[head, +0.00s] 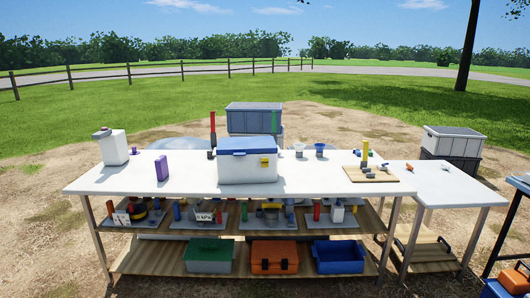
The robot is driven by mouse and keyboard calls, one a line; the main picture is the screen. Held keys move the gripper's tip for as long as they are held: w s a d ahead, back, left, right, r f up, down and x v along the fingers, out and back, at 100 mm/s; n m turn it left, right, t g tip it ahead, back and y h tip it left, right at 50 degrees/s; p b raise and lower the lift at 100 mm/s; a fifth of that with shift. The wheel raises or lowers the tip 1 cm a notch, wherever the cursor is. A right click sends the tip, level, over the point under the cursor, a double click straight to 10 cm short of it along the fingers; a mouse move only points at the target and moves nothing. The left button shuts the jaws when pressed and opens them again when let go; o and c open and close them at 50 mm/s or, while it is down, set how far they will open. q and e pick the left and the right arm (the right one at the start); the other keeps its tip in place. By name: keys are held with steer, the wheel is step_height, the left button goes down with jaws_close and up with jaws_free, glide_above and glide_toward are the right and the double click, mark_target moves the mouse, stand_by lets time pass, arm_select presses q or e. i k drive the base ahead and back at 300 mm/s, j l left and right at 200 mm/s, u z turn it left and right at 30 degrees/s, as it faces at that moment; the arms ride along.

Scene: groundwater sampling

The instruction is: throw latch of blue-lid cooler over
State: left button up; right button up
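The white cooler (240,170) with a blue lid (246,145) stands upright on the long white table (120,181), near its middle. Its lid looks shut. A small yellow latch (265,162) is on the cooler's front face, right of centre, just below the lid. The latch is too small to tell its exact position. Neither of my grippers shows in the head view, and nothing touches the cooler from the front.
A white jug (113,149) and a purple box (162,168) stand left of the cooler. A wooden board (370,175) lies to its right. A grey bin (254,119) stands behind. The tabletop beside the cooler is mostly clear. Shelves below hold bins and bottles.

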mark_target(264, 161)
steer(key=i+l, duration=0.25)
steer(key=i, duration=0.25)
steer(key=i+l, duration=0.25)
steer(key=i, duration=0.25)
